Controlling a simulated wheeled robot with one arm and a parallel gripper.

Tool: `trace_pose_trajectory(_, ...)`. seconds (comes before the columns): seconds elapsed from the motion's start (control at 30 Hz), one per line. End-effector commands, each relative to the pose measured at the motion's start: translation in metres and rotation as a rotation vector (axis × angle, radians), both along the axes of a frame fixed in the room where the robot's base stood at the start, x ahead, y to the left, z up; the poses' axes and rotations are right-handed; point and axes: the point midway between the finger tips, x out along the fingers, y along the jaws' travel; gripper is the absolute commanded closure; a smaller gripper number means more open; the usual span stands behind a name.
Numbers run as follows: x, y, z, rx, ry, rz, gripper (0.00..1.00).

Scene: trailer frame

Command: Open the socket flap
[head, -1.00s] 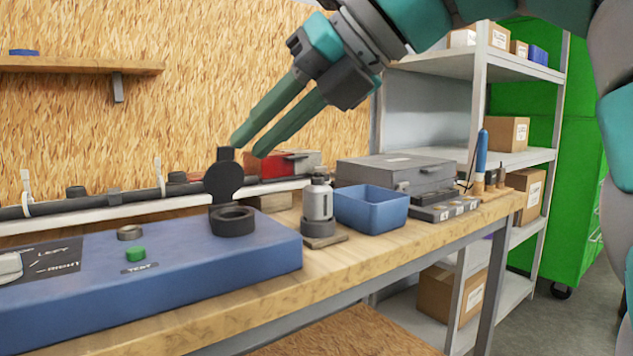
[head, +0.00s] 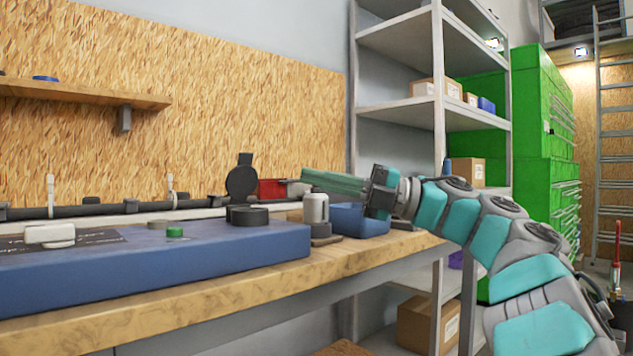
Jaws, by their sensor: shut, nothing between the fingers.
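The socket flap (head: 241,181) is a black disc with a small tab on top. It stands upright at the back of the round black socket (head: 247,215), on the right part of the blue box (head: 170,245). The socket's top is uncovered, but its inside is hidden at this low angle. My gripper (head: 304,178) is to the right of the flap, with its teal fingers pointing left, shut and empty. A gap shows between the fingertips and the flap.
A white-and-grey cylinder (head: 316,209) and a blue bin (head: 361,220) are close below my gripper. The blue box also carries a green button (head: 175,232) and a white lever (head: 50,235). A black cable runs behind it. Metal shelves (head: 438,100) stand at the right.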

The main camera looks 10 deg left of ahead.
Motion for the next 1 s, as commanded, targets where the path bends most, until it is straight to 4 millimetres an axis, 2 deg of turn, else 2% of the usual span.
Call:
trace_pose_trajectory(0.1, -0.004, 0.025, 0.005, -0.002, -0.003, 0.005, 1.0)
trace_pose_trajectory(0.33, -0.008, 0.068, 0.015, -0.002, -0.002, 0.003, 1.0)
trace_pose_trajectory(0.73, 0.011, 0.085, 0.025, 0.0, 0.001, 0.004, 1.0)
trace_pose_trajectory(1.0, 0.016, 0.093, 0.027, -0.003, -0.003, 0.003, 1.0)
